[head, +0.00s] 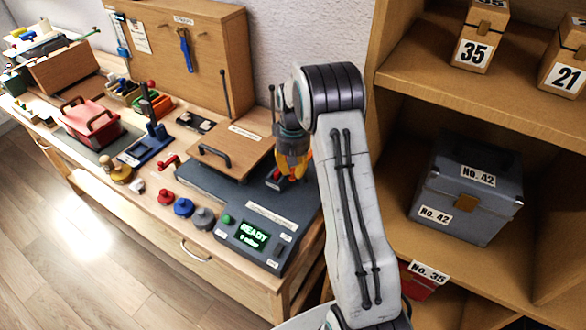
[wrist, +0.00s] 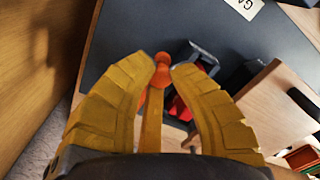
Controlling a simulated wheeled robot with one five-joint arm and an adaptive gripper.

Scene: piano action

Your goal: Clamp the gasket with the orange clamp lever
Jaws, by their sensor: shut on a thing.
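The orange clamp lever (wrist: 153,118) stands between my two yellow fingers in the wrist view, its round knob at the fingertips. My gripper (wrist: 166,68) is closed around the lever near that knob. In the head view, my gripper (head: 293,168) is low over the right end of the grey machine (head: 235,205), and its fingers hide most of the lever. Beside the lever in the wrist view is a dark bracket (wrist: 197,55) with a red part (wrist: 180,108) by it. I cannot make out the gasket for certain.
A wooden lid with a black handle (head: 213,154) lies just left of my gripper. The machine's display (head: 252,236) reads READY. Red, blue and grey knobs (head: 183,207) stand along the bench front. A wooden shelf with a grey No. 42 box (head: 465,190) stands at right.

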